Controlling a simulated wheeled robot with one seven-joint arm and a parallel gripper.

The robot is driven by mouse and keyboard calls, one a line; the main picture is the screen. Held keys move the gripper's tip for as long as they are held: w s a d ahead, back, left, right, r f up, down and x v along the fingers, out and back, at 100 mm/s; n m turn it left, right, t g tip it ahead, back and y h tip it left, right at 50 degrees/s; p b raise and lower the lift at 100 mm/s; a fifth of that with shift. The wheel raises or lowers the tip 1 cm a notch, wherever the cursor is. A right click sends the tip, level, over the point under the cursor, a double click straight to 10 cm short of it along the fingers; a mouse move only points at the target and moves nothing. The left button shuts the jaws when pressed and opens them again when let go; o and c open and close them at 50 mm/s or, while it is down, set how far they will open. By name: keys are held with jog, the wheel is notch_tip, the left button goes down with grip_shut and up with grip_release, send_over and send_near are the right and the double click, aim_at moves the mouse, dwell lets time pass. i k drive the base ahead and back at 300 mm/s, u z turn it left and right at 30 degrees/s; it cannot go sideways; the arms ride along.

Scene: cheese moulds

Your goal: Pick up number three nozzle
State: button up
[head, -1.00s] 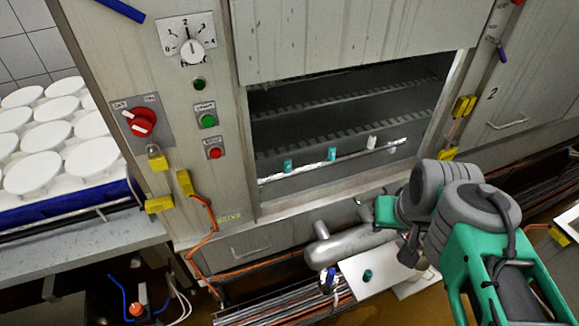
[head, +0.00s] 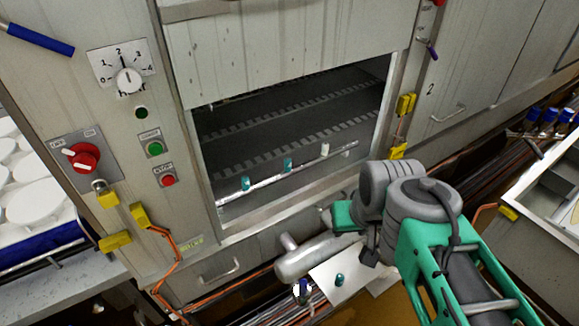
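Three small nozzle-like pieces stand in a row on a pale bar at the front of the open machine chamber. They are a teal one on the left (head: 245,183), a teal one in the middle (head: 287,166) and a white one on the right (head: 325,150). Another small teal piece (head: 339,280) stands on a white plate (head: 352,263) below the chamber. I cannot read any number on these pieces. My green and grey arm reaches in from the lower right. Its gripper cannot be made out.
A silver cylinder (head: 308,258) lies beside the white plate, below the chamber. The control panel with a red switch (head: 82,157) is at left. White round moulds (head: 35,203) stand at far left. Several blue-topped items (head: 548,118) stand at right.

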aim_at(324, 146)
jog(key=u, duration=2.05)
jog(key=k, duration=1.25)
jog(key=z, duration=1.6)
jog(key=i, duration=0.5)
